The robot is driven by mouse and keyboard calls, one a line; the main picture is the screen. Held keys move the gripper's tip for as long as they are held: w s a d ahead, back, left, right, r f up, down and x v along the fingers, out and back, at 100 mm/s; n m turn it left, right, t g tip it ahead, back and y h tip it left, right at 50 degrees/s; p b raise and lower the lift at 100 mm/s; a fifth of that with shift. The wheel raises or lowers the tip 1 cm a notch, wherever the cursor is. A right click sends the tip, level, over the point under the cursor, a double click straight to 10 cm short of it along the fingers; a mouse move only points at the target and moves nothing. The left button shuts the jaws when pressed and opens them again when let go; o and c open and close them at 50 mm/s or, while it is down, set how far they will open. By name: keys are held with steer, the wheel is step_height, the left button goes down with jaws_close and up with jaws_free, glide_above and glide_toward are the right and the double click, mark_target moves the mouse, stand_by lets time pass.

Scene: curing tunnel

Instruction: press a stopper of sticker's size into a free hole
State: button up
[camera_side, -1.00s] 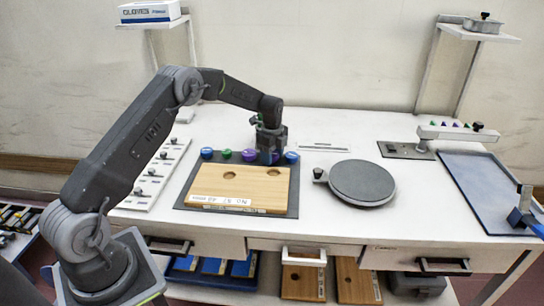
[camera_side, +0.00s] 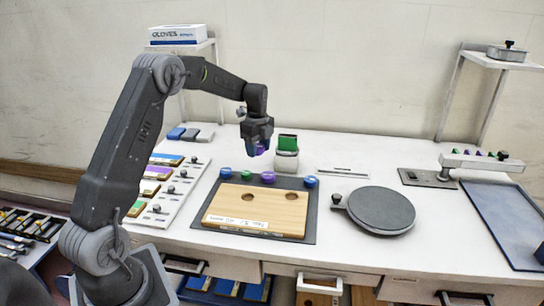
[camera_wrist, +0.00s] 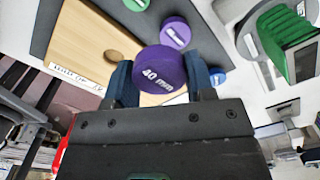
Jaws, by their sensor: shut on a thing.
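My gripper (camera_side: 257,147) is shut on a purple stopper (camera_side: 262,150) and holds it in the air behind the board. In the wrist view the stopper's top (camera_wrist: 160,76) reads "40 mm" between the two fingers (camera_wrist: 160,84). The wooden board (camera_side: 270,208) lies on a dark mat (camera_side: 310,210) with two empty holes, left (camera_side: 248,197) and right (camera_side: 292,195). A white sticker (camera_side: 235,222) sits on its front edge; its print is too small to read surely. Behind the board stand a blue (camera_side: 225,173), a green (camera_side: 247,175), another purple (camera_side: 268,178) and another blue stopper (camera_side: 311,182).
A white canister with a green top (camera_side: 287,143) stands just behind my gripper. A dark round plate (camera_side: 380,210) is right of the mat. A white rack (camera_side: 165,195) with several knobs is at left. A blue-grey tray (camera_side: 510,220) lies far right.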

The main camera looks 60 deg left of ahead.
steer(key=shift+d+r, duration=0.15)
steer(key=shift+d, duration=0.1)
glide_above(292, 200)
step_height(292, 200, down, 2)
steer(key=shift+w+f, duration=0.1)
steer(key=shift+f, duration=3.15)
steer(key=shift+f, duration=0.4)
steer(key=o, duration=1.4)
steer(key=shift+r, duration=0.1)
step_height(292, 200, up, 7)
